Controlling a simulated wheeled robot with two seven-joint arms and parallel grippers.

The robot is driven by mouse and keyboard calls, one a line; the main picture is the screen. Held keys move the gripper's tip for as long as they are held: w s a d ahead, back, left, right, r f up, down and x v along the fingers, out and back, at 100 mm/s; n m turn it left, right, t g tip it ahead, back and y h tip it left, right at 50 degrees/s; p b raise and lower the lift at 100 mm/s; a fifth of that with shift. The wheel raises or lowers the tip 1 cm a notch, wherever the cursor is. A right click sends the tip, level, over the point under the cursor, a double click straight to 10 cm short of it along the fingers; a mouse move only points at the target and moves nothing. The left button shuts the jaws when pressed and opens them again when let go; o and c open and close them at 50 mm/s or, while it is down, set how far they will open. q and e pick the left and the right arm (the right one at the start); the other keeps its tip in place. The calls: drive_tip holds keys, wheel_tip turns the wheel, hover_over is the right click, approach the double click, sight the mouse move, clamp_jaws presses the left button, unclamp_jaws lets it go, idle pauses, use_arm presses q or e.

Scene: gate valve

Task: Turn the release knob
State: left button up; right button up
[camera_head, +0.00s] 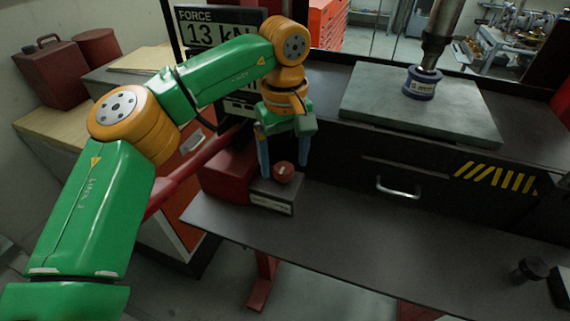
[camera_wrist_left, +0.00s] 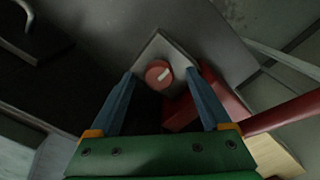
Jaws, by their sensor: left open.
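The release knob (camera_head: 284,171) is a small round red knob with a pale pointer bar. It sits on a grey metal block (camera_head: 272,200) at the left end of the dark bench. In the left wrist view the knob (camera_wrist_left: 159,74) lies ahead of the fingers, between their lines. My left gripper (camera_head: 284,172) has two blue fingers and is open, pointing down at the knob, one finger to each side in the head view. In the wrist view the fingertips (camera_wrist_left: 161,72) appear apart from the knob. I cannot tell the exact height gap. My right gripper is in neither view.
A red housing (camera_head: 228,176) and a red lever sit left of the block. A force display (camera_head: 213,30) reads 13 kN behind my arm. A press ram stands over a grey plate (camera_head: 428,112) at the right.

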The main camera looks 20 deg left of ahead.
use_arm(q)
drive_tip(key=shift+w+a+f, duration=0.15)
drive_tip(key=shift+f, duration=0.35)
drive_tip(key=shift+w+a+f, duration=0.1)
drive_tip(key=shift+w+f, duration=0.05)
drive_tip(key=shift+f, duration=0.3)
drive_tip(key=shift+w+a+f, duration=0.1)
drive_tip(key=shift+w+f, duration=0.05)
drive_tip(key=shift+w, duration=0.1)
drive_tip(key=shift+s, duration=0.2)
drive_tip(key=c, duration=0.6)
drive_tip(key=shift+d, duration=0.2)
clamp_jaws()
